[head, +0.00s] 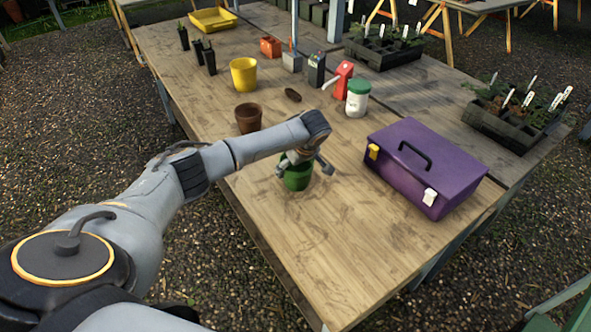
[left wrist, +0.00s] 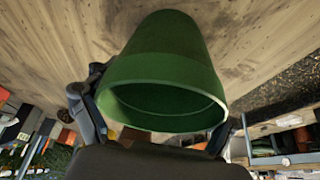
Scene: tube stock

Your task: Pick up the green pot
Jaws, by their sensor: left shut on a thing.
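The green pot (head: 297,177) is at the near left part of the wooden table in the head view, under the end of my left arm. My left gripper (head: 305,168) has its fingers around the pot from above and is shut on it. In the left wrist view the green pot (left wrist: 168,65) fills the middle, its open rim towards the camera, with dark fingers of my left gripper (left wrist: 155,125) on both sides of it. I cannot tell whether the pot's base touches the table. My right gripper is not in view.
A brown pot (head: 248,117) and a yellow pot (head: 243,74) stand behind the arm. A purple toolbox (head: 425,165) is to the right, a white jar with green lid (head: 357,98) further back. Plant trays (head: 515,135) line the right side. The table's front is clear.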

